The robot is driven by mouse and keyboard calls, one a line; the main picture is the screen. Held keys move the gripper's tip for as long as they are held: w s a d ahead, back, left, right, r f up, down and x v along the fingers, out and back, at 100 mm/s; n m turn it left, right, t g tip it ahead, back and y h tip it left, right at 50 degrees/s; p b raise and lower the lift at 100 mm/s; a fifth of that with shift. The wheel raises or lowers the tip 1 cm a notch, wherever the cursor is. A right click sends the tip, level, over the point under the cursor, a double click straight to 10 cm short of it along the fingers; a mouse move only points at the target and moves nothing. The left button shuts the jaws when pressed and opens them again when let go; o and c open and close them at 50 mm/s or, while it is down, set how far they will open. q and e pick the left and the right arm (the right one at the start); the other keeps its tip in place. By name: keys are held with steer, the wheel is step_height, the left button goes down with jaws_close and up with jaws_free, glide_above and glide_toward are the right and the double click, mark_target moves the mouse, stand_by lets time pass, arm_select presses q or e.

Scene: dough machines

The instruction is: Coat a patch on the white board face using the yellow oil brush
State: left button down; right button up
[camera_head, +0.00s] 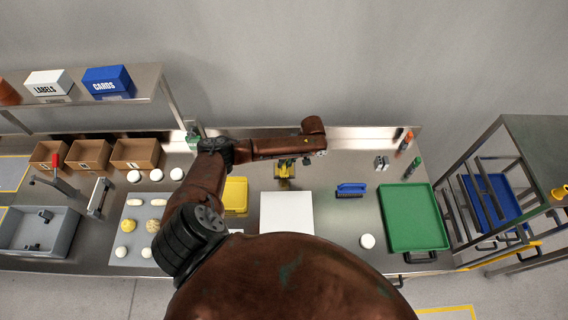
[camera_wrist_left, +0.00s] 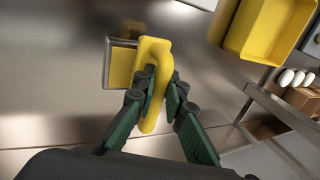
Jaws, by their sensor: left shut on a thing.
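The yellow oil brush (camera_head: 284,171) is in my left gripper (camera_head: 287,162), above the counter just behind the white board. In the left wrist view, the fingers of the gripper (camera_wrist_left: 158,90) are closed around the yellow handle (camera_wrist_left: 154,60). The brush's squarish head (camera_wrist_left: 119,65), yellow with a silvery edge, sticks out to the left. The white board (camera_head: 287,211) lies on the steel counter; my arm hides its front edge. The brush looks apart from the board. My right gripper does not show.
A yellow tub (camera_head: 236,194) stands left of the board and shows in the left wrist view (camera_wrist_left: 268,28). A blue brush (camera_head: 351,190), a white disc (camera_head: 367,241) and a green tray (camera_head: 413,218) are to the right. Dough pieces and cardboard boxes (camera_head: 136,153) fill the left.

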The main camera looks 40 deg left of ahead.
arm_select(q)
steer(key=shift+f, duration=0.25)
stand_by(0.3)
steer(key=shift+f, duration=0.25)
stand_by(0.7)
stand_by(1.0)
steer(key=shift+s+f+p, duration=0.1)
steer(key=shift+p, duration=0.3)
stand_by(0.7)
step_height(320, 180, up, 7)
steer(key=p, duration=0.8)
steer(key=shift+p, duration=0.4)
stand_by(0.4)
